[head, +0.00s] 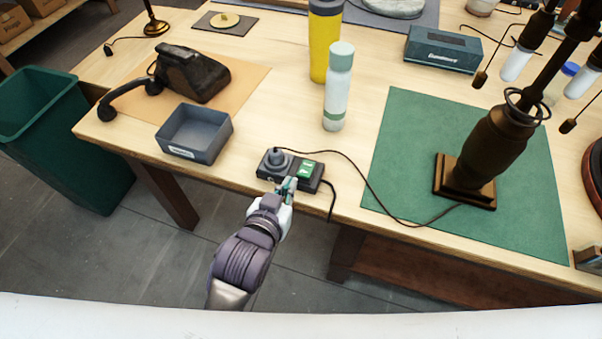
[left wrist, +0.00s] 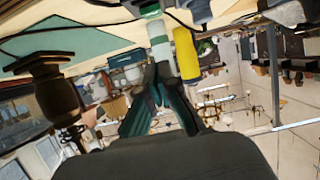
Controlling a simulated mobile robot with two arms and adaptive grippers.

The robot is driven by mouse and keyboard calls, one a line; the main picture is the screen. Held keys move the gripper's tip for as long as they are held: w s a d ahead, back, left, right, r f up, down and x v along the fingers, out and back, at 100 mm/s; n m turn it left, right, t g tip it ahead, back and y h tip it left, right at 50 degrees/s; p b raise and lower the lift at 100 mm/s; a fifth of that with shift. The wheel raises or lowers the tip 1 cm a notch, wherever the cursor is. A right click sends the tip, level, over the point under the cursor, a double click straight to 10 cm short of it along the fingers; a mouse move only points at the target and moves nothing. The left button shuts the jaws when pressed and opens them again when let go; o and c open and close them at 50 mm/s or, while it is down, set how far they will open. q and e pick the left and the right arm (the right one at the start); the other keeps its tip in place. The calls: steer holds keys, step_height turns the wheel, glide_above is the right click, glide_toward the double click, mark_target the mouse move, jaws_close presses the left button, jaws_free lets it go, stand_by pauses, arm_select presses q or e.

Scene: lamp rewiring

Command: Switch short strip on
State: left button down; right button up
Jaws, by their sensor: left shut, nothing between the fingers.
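The short power strip (head: 290,170) lies near the front edge of the table (head: 300,205). It is dark, with a grey round plug in its left socket and a green switch (head: 307,169) on its right part. A cord runs from the plug to the lamp (head: 490,145). My left gripper (head: 287,185) is shut and empty, its tips at the strip's front side near the green switch. I cannot tell whether the tips touch it. In the left wrist view the shut fingers (left wrist: 160,85) show, with the green switch (left wrist: 151,9) at the top edge. My right gripper is not in view.
A white and green bottle (head: 338,90) and a yellow tumbler (head: 324,45) stand behind the strip. A grey tray (head: 195,133) and a black telephone (head: 190,73) are to the left. The lamp stands on a green mat (head: 405,130). A green bin (head: 60,140) is left of the table.

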arm_select(q)
steer(key=shift+w, duration=0.1)
steer(key=p, duration=0.2)
glide_above(306, 168)
steer(key=s+a, duration=0.1)
steer(key=s, duration=0.3)
step_height(306, 168, down, 3)
steer(key=shift+w+f, duration=0.1)
step_height(306, 168, down, 3)
steer(key=shift+w+f, duration=0.15)
steer(key=shift+f, duration=0.55)
